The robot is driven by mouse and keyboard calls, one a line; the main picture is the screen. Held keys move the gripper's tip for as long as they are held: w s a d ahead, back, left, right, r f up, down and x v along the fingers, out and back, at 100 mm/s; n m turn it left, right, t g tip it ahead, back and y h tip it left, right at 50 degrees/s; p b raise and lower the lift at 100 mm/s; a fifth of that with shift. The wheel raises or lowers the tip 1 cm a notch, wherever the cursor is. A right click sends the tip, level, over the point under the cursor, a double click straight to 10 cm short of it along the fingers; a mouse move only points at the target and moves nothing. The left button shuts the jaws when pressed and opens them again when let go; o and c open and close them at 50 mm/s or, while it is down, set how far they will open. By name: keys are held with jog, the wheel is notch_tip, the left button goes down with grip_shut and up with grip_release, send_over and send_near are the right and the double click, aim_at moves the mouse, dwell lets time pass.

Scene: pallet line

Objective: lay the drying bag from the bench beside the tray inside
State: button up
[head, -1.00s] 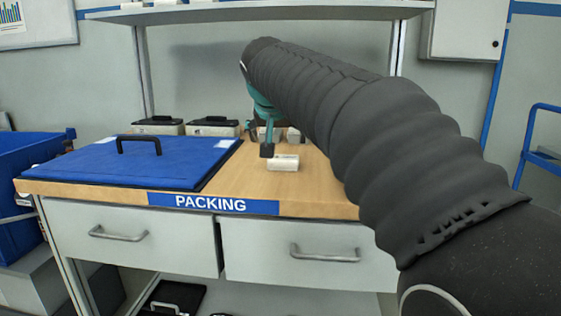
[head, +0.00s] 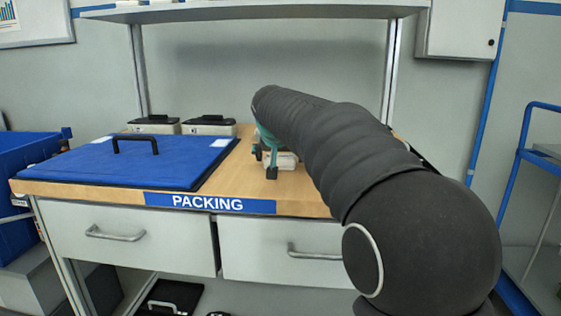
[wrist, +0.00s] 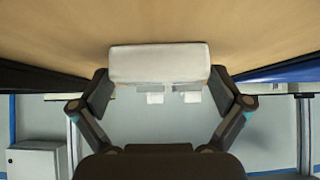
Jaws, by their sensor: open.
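The drying bag, a small whitish block-like pouch (head: 287,161), lies on the wooden bench top (head: 238,199) right of the blue panel. It also shows in the wrist view (wrist: 158,63), between my fingers. My gripper (head: 267,164) is low at the bag, open, with one finger at each end of it (wrist: 161,80). Whether the fingers touch the bag I cannot tell. A flat blue panel with a black handle (head: 100,168) covers the left of the bench. No open inside of a tray is visible. My arm hides the bench's right part.
Two pale boxes with black lids (head: 153,126) (head: 208,126) stand behind the blue panel. A shelf (head: 250,12) spans above. A blue bin (head: 25,170) is at the far left. A narrow strip of bare wood lies between panel and bag.

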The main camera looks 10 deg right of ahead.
aim_at(285, 155)
jog(key=c, duration=1)
jog(key=shift+w, duration=0.1)
jog(key=shift+r, duration=0.55)
jog(key=r, duration=0.2)
jog(key=d+r, duration=0.1)
jog(key=shift+d+r+p, duration=0.15)
jog(key=shift+r+p, duration=0.2)
jog(key=d+r, duration=0.2)
jog(key=d, duration=0.1)
jog(key=d+r, duration=0.2)
jog(key=d, duration=0.2)
jog(key=d+r, duration=0.2)
jog(key=d, duration=0.1)
jog(key=shift+w+d+r, duration=0.1)
jog(key=shift+w+d, duration=0.1)
jog(key=shift+w, duration=0.2)
